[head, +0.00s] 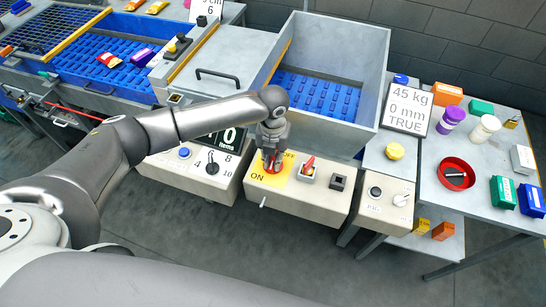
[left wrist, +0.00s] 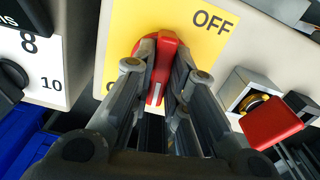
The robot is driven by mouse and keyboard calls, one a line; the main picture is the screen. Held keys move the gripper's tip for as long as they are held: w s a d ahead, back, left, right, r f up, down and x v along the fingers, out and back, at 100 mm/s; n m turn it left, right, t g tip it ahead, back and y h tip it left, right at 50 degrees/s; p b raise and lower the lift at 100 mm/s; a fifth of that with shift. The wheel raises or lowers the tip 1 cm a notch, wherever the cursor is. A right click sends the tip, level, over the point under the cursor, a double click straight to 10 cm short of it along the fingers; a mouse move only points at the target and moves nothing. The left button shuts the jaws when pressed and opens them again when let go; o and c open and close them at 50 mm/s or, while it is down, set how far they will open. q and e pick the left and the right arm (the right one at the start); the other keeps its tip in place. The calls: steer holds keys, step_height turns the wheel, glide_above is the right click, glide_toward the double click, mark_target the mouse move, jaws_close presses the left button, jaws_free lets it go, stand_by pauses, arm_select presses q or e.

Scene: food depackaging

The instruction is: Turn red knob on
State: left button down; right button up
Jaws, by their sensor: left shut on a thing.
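The red knob (left wrist: 165,48) sits on a yellow plate (left wrist: 208,50) marked OFF at the upper right in the left wrist view. A white line runs along the knob's handle toward the lower part of that picture. My left gripper (left wrist: 160,88) is shut on the knob's handle, one finger on each side. In the head view the left gripper (head: 272,162) comes down onto the yellow plate (head: 256,167), and only a little of the red knob shows. The plate reads ON at its lower left and OFF at its upper right. My right gripper is out of view.
A red switch (head: 308,168) and a black button (head: 338,183) stand right of the plate. A box with a black selector dial (head: 212,168) is on the left. A grey bin (head: 351,75) rises behind. A side table (head: 441,203) holds several items.

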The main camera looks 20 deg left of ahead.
mark_target(273, 160)
arm_select(q)
steer(key=shift+m, duration=0.6)
steer(key=c, duration=1.4)
jaws_free()
steer(key=shift+c, duration=0.2)
step_height(273, 160, up, 12)
